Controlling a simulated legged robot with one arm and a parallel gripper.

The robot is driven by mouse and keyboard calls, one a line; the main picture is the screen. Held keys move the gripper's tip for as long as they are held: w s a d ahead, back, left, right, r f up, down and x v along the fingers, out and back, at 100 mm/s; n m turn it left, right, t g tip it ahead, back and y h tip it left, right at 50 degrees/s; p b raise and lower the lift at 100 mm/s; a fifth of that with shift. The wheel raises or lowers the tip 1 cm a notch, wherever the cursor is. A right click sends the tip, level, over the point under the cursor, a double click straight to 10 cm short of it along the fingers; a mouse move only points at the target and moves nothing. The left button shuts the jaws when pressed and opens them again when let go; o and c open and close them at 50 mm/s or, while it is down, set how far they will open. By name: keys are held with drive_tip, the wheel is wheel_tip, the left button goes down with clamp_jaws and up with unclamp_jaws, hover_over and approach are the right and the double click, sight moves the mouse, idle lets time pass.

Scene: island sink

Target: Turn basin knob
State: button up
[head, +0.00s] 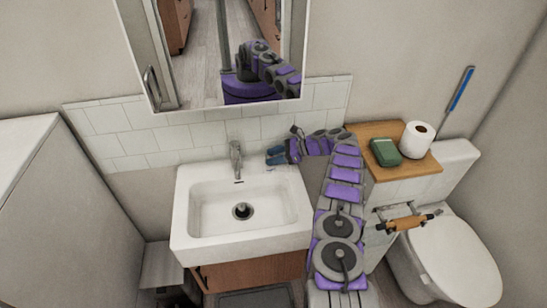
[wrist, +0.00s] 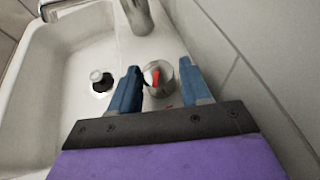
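The white basin (head: 187,222) stands against the wall, with a metal faucet (head: 236,160) at its back edge. In the wrist view, a small round metal knob (wrist: 152,88) with a red mark sits on the basin's ledge, near the faucet base (wrist: 140,20). My gripper (head: 268,156) is over the basin's back right corner, right of the faucet. Its two blue fingers (wrist: 159,68) are apart on either side of the knob, with a gap visible on both sides. Whether they touch it cannot be told. The knob is too small to make out in the head view.
A mirror (head: 215,55) hangs above the tiled wall, close behind my gripper. At right, a wooden shelf (head: 420,164) over the toilet (head: 455,265) holds a green box (head: 385,152) and a paper roll (head: 417,139). The basin bowl is clear, with a drain (head: 242,211).

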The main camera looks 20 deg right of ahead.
drive_tip(key=shift+o, duration=1.4)
drive_tip(key=v, duration=0.5)
drive_tip(key=shift+f, duration=0.1)
drive_tip(key=shift+s+d+b, duration=0.15)
drive_tip(key=shift+d+b, duration=0.55)
drive_tip(key=shift+b, duration=0.15)
drive_tip(key=shift+s+d+r+b, duration=0.2)
drive_tip(key=shift+d+r+b, duration=0.3)
drive_tip(key=shift+b, duration=0.3)
